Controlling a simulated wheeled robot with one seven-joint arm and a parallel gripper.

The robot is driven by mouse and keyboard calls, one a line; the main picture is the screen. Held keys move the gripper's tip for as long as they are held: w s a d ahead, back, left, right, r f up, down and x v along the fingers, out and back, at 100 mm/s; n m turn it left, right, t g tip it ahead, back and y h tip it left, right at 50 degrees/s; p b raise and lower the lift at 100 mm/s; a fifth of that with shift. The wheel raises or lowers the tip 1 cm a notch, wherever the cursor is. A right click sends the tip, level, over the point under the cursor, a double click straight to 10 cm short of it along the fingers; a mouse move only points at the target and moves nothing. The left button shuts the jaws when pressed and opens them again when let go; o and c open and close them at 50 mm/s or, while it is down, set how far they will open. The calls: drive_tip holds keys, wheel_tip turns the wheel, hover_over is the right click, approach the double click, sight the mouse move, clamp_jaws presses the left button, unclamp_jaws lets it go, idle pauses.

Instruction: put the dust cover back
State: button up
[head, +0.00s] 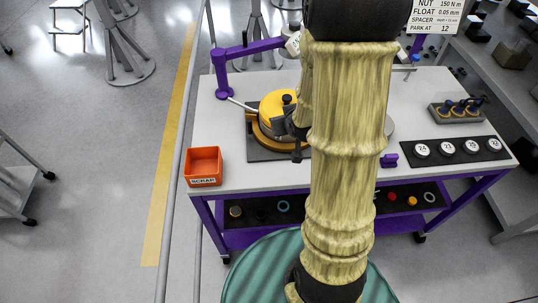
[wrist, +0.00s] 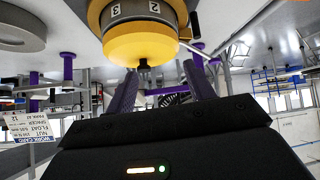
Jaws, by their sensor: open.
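A yellow round cover with a black knob (head: 273,105), which looks like the dust cover, sits on a gold-brown ring housing (head: 262,136) on the purple-legged table. The wrist view is upside down; there the yellow cover (wrist: 140,45) lies against the housing with numbers 2 and 3 (wrist: 135,11), its knob pointing toward my gripper. I cannot tell whether it is fully seated. My gripper (wrist: 160,84) is open, its two dark purple fingers apart with nothing between them, close to the knob. In the head view my gripper (head: 296,127) is beside the cover, partly hidden by my arm.
An orange scrap bin (head: 204,166) stands at the table's front left corner. A purple jointed arm (head: 222,75) stands at the back left. A black strip with several numbered white discs (head: 459,151) and a grey rack (head: 457,112) are at right. A lower shelf holds small parts.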

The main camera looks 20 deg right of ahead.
drive_tip(key=s+a+r+g+y, duration=0.1)
drive_tip(key=s+a+r+g, duration=0.2)
drive_tip(key=s+a+g, duration=0.3)
drive_tip(key=s+a, duration=0.4)
drive_tip(key=s, duration=0.2)
drive_tip(key=shift+s+a+n+g, duration=0.15)
drive_tip(key=shift+s+n+g, duration=0.05)
drive_tip(key=shift+n+g, duration=0.1)
idle(0.4)
